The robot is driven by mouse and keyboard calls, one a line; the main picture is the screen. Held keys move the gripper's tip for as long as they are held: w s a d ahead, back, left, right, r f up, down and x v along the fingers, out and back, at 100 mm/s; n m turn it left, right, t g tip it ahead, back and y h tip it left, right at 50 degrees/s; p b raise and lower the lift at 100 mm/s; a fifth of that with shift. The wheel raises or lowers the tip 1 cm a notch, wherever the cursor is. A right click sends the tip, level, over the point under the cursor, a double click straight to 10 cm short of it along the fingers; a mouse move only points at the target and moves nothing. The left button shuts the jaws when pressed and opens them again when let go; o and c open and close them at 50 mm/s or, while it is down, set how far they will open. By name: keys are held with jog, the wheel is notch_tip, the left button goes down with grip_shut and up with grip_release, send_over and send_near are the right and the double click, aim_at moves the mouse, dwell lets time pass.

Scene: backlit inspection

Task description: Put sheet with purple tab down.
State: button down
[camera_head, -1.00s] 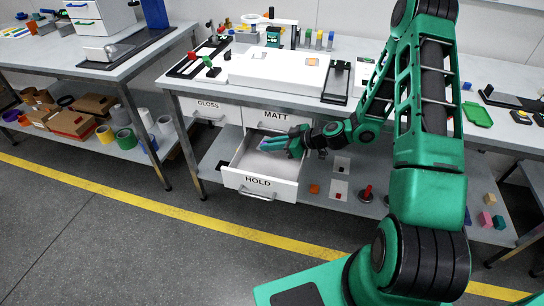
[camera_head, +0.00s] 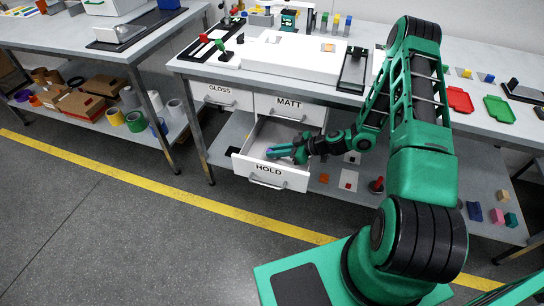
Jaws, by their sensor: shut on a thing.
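My gripper (camera_head: 277,152) is inside the open drawer labelled HOLD (camera_head: 269,172), low and close behind its front wall. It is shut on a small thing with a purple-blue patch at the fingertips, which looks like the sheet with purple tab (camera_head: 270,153). The sheet's body is mostly hidden or too small to make out. I cannot tell whether it touches the drawer floor. The drawer floor behind the gripper looks bare and pale.
The GLOSS drawer (camera_head: 219,96) and the MATT drawer (camera_head: 289,109) are shut above. The bench top (camera_head: 225,70) carries a white lightbox (camera_head: 290,56), a red tray (camera_head: 459,100) and a green tray (camera_head: 499,109). Small blocks lie on the lower shelf (camera_head: 420,180).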

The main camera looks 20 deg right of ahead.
jog(key=shift+f, duration=1.15)
jog(key=c, duration=1.7)
grip_release()
jog(key=shift+c, duration=0.2)
jog(key=v, duration=1.2)
